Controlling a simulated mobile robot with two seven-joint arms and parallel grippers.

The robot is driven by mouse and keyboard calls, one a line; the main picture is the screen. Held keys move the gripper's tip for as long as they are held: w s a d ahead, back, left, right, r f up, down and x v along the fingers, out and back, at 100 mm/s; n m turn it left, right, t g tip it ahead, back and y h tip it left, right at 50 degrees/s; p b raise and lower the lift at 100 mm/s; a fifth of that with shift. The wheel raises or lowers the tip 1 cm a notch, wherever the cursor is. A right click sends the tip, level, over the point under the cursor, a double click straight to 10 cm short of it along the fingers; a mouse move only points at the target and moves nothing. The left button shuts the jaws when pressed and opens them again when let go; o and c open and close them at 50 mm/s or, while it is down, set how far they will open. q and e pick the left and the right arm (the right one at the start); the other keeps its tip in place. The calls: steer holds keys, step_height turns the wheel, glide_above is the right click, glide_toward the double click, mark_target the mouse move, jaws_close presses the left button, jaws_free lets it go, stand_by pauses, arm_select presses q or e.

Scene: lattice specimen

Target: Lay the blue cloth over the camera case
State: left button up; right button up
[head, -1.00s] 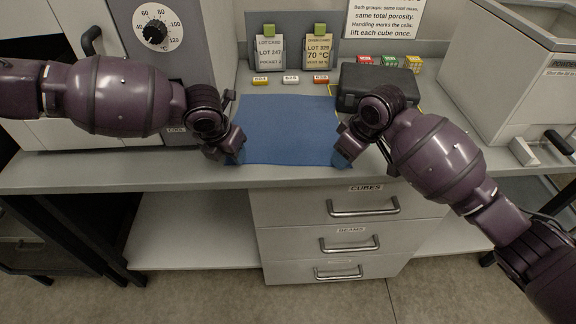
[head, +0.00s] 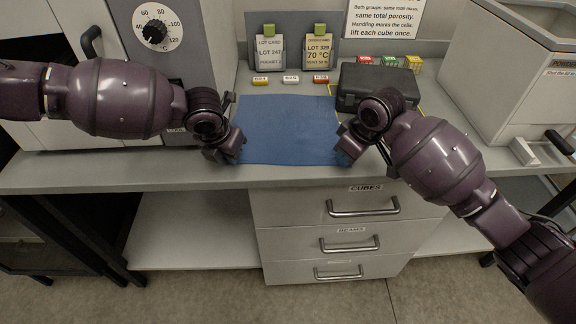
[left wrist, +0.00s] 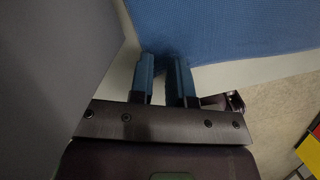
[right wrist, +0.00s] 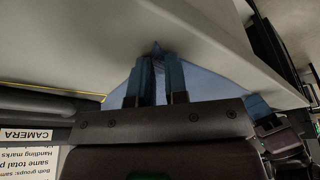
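Small labelled blocks (head: 290,80) and two lot cards (head: 270,52) stand behind the cloth. Coloured boxes (head: 390,62) sit behind the case. An oven with a dial (head: 155,32) is at left, a large grey bin (head: 510,75) at right. The bench's front edge (head: 290,177) is near the grippers.

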arm_select(q)
steer(key=shift+s+f, duration=0.1)
steer(key=shift+f, duration=0.1)
jaws_close()
arm_select(e)
steer(key=shift+f, duration=0.15)
jaws_close()
arm_select(q)
steer(key=shift+r, duration=0.15)
